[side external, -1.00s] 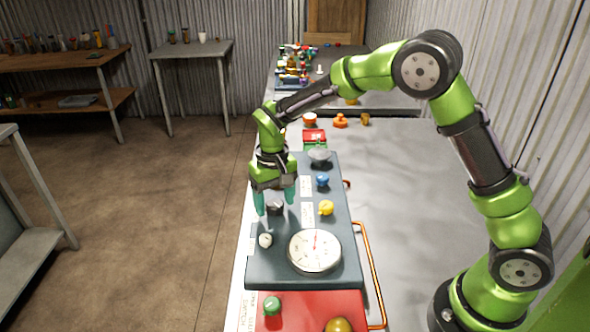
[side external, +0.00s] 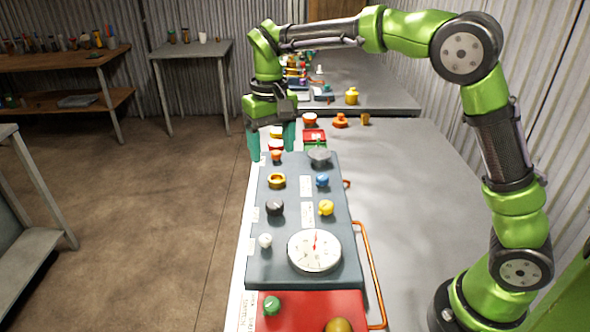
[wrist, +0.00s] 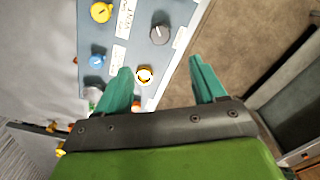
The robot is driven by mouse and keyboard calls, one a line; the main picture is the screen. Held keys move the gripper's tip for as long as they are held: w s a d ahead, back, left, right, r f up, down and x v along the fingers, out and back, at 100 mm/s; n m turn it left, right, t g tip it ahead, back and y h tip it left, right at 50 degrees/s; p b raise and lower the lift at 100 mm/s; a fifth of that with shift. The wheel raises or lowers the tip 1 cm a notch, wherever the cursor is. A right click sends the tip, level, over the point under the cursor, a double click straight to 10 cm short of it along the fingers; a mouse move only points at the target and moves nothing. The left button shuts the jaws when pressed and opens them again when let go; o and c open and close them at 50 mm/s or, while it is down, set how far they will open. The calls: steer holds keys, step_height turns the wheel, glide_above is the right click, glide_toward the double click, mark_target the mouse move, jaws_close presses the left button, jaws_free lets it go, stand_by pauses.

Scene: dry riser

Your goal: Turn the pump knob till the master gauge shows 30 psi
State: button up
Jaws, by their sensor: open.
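The white round master gauge (side external: 314,250) lies on the dark grey panel (side external: 300,277); its red needle points roughly up in the picture, and its numbers are too small to read. I cannot tell by label which knob is the pump knob. The panel bears a black knob (side external: 275,208), also in the wrist view (wrist: 160,34), a white knob (side external: 265,240), a yellow knob (side external: 326,208), a blue knob (side external: 322,180), a yellow ring-like knob (side external: 277,181) and a small orange knob (side external: 277,156). My gripper (side external: 272,148) is open and empty, raised near the panel's far end.
A red panel (side external: 345,302) with a green knob (side external: 271,306) stands at the near end. An orange pipe (side external: 365,265) runs along the right side. Red-topped and orange items (side external: 340,121) stand beyond. The grey bench (side external: 405,190) is clear at right.

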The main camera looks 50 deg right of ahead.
step_height(320, 180, up, 2)
steer(key=shift+r, duration=0.25)
steer(key=s+d+t+y, duration=0.1)
steer(key=s+d+t, duration=0.1)
steer(key=s, duration=0.9)
steer(key=s+d+m+t+y, duration=0.1)
steer(key=s+t, duration=0.4)
steer(key=s, duration=0.6)
steer(key=shift+d+r, duration=0.3)
steer(key=shift+d, duration=0.45)
steer(key=shift+s, duration=0.1)
